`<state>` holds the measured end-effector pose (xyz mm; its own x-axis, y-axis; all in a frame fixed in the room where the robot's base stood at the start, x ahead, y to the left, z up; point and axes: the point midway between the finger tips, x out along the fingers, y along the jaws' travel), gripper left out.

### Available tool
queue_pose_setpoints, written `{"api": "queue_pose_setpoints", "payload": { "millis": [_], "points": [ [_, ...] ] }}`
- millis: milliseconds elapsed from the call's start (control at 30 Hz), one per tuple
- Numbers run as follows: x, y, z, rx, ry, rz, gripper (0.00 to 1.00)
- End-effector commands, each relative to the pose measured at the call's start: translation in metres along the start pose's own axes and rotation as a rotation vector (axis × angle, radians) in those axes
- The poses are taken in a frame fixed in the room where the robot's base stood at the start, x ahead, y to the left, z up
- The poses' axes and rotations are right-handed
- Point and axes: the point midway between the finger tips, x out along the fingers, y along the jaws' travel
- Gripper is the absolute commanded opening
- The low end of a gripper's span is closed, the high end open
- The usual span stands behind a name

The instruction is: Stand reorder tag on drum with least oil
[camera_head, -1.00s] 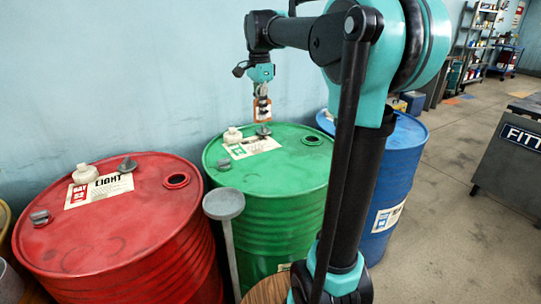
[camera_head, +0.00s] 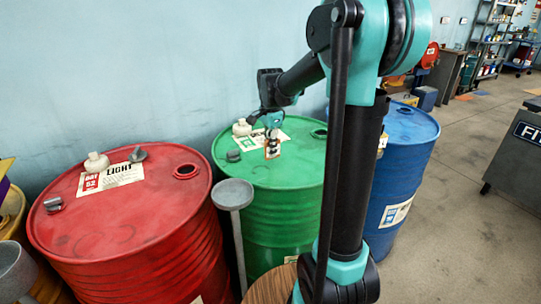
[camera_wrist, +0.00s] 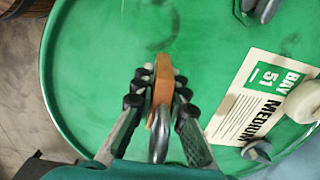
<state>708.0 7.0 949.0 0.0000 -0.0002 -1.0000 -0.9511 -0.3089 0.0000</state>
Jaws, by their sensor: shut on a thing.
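My gripper (camera_head: 272,132) is over the green drum (camera_head: 310,172) and shut on the reorder tag (camera_head: 272,150), which shows a pale face with an orange edge. In the wrist view the tag (camera_wrist: 163,82) is upright and edge-on between the fingers of my gripper (camera_wrist: 158,94), over bare green lid (camera_wrist: 100,60). I cannot tell whether the tag touches the lid. The green drum's label (camera_wrist: 255,100) reads BAY 51 MEDIUM. The red drum (camera_head: 125,235) is labelled LIGHT. The blue drum (camera_head: 408,150) stands right, partly behind my arm. Oil levels are not visible.
A white cap (camera_head: 241,127) and a grey cap (camera_head: 233,156) sit on the green lid. A grey round-topped stand (camera_head: 233,194) rises between the red and green drums. A yellow drum (camera_head: 12,215) is at the left edge. Open floor (camera_head: 450,180) lies right.

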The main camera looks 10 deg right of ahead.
Motion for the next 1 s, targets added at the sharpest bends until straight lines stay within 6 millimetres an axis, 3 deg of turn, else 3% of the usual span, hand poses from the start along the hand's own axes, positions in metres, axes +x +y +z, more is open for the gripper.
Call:
{"api": "queue_pose_setpoints", "payload": {
  "millis": [200, 567, 600, 767, 1000],
  "points": [
    [0.024, 0.000, 0.000, 0.000, 0.000, 0.000, 0.00],
    [0.027, 0.000, 0.000, 0.000, 0.000, 0.000, 0.00],
    [0.028, 0.000, 0.000, 0.000, 0.000, 0.000, 0.14],
    [0.027, 0.000, 0.000, 0.000, 0.000, 0.000, 0.34],
    [0.027, 0.000, 0.000, 0.000, 0.000, 0.000, 0.34]
  ]
}}
